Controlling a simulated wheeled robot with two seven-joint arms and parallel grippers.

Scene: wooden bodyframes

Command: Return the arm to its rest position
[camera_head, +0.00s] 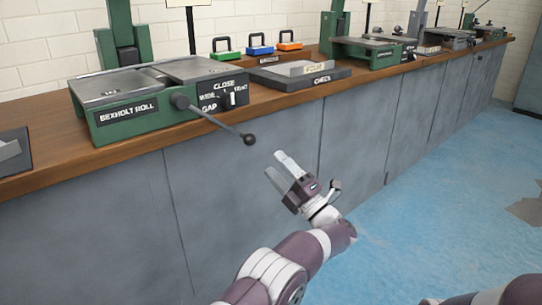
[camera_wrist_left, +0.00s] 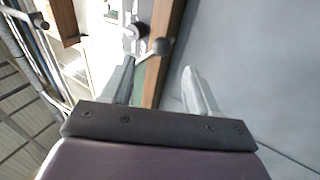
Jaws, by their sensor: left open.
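My left gripper (camera_head: 283,172) is open and empty in the head view, held in front of the grey cabinet fronts and below the counter edge. Its two pale fingers point up and to the left, toward the lever with a black ball end (camera_head: 248,139), and stand apart from it. In the left wrist view my left gripper (camera_wrist_left: 165,85) shows its two fingers spread, with nothing between them. My right gripper is not in view; only a part of my arm shows at the lower right of the head view.
A green machine labelled BEXHOLT ROLL (camera_head: 150,110) stands on the wooden counter (camera_head: 75,155), its lever sticking out past the edge. A dark CHECK tray (camera_head: 300,78), small coloured blocks with handles (camera_head: 259,47) and more green machines (camera_head: 365,50) stand farther along.

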